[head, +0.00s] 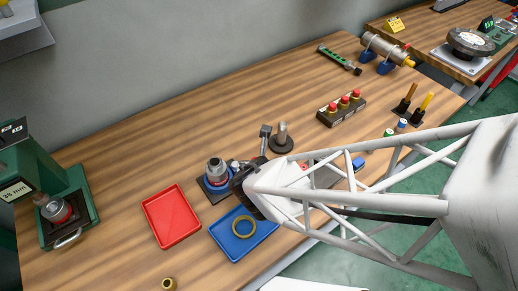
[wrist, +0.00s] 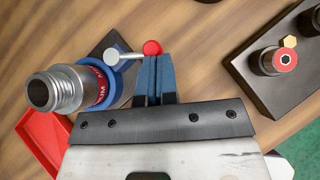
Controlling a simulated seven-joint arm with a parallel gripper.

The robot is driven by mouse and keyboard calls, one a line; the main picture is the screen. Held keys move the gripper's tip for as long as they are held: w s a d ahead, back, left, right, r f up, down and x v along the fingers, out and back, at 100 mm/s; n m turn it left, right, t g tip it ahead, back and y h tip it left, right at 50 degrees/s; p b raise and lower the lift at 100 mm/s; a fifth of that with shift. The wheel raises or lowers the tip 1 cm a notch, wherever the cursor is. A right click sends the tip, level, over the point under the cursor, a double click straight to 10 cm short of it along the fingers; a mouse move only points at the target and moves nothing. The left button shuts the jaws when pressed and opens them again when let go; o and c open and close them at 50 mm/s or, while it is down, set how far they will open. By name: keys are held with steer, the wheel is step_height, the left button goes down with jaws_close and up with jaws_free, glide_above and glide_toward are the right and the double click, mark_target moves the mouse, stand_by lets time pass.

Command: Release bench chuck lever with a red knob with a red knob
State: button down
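The bench chuck (head: 216,172) stands on a dark plate left of my gripper in the head view. In the wrist view the chuck (wrist: 88,86) has a blue collar and a threaded metal pipe end at left. Its grey lever (wrist: 130,54) ends in a red knob (wrist: 152,48). My gripper (wrist: 157,62) has its two blue fingers nearly together, with the knob at their tips. I see no knob between the fingers, and contact is unclear. In the head view my gripper (head: 243,187) is beside the chuck and its fingertips are hard to make out.
A red tray (head: 171,216) and a blue tray (head: 230,246) holding a brass ring (head: 243,227) lie in front. A grey post on a round base (head: 282,140) stands behind. A black block (wrist: 262,82) with a red-topped cylinder is right of my gripper.

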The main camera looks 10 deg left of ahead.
steer(key=shift+w+d, duration=0.2)
steer(key=shift+w, duration=1.15)
steer(key=shift+w+a, duration=0.2)
steer(key=shift+w, duration=0.65)
steer(key=shift+d, duration=0.1)
steer(key=shift+s+d, duration=1.25)
steer(key=shift+s+d+r, duration=0.15)
steer(key=shift+s+d, duration=0.05)
steer(key=shift+s, duration=0.05)
steer(key=s+d+r, duration=0.4)
steer(key=d+r, duration=0.1)
steer(key=r, duration=0.1)
steer(key=shift+s+r, duration=0.2)
steer(key=shift+s, duration=0.2)
